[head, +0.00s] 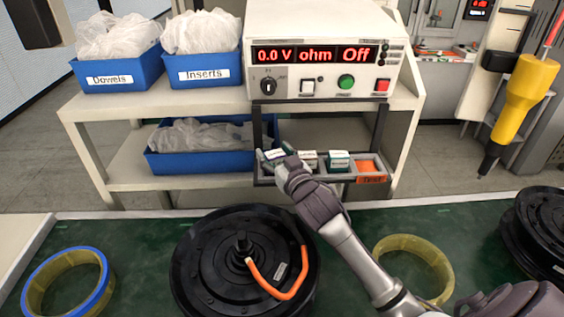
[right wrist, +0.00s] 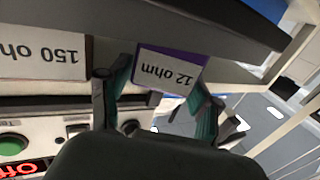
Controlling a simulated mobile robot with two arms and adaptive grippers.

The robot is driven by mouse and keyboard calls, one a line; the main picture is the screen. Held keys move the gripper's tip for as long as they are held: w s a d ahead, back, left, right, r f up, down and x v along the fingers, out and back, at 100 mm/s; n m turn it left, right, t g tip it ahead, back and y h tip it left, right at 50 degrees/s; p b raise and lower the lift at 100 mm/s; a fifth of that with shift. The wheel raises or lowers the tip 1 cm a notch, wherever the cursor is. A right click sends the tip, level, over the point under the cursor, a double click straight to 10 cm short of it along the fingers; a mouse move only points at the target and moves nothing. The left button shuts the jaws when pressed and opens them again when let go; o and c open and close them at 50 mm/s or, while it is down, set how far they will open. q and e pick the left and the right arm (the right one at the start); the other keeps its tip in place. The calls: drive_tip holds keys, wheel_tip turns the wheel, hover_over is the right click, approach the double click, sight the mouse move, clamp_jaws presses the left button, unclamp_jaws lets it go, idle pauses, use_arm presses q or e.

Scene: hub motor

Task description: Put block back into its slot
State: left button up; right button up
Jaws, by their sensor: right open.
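A block labelled "12 ohm" (right wrist: 167,68), with a white face and purple edge, shows between the fingers of my right gripper (right wrist: 160,88) in the right wrist view. The fingers are apart, one on each side of it. In the head view my right gripper (head: 276,156) is at the left end of the dark slotted rack (head: 322,179) below the meter. It partly hides the block there, and I cannot tell how deep the block sits. Other blocks (head: 338,160) stand in the middle slots. The rightmost compartment (head: 367,166) shows orange inside. My left gripper is not in view.
The meter (head: 322,85) reads "0.0 V ohm Off" on the shelf above the rack. Blue bins (head: 203,74) stand left of it; another (head: 165,166) is on the lower shelf. A black hub motor (head: 220,260) and yellow rings (head: 415,243) lie on the green table.

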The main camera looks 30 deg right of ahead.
drive_tip(key=s+b, duration=0.1)
drive_tip(key=s, duration=1.1)
drive_tip(key=shift+a+b, duration=0.35)
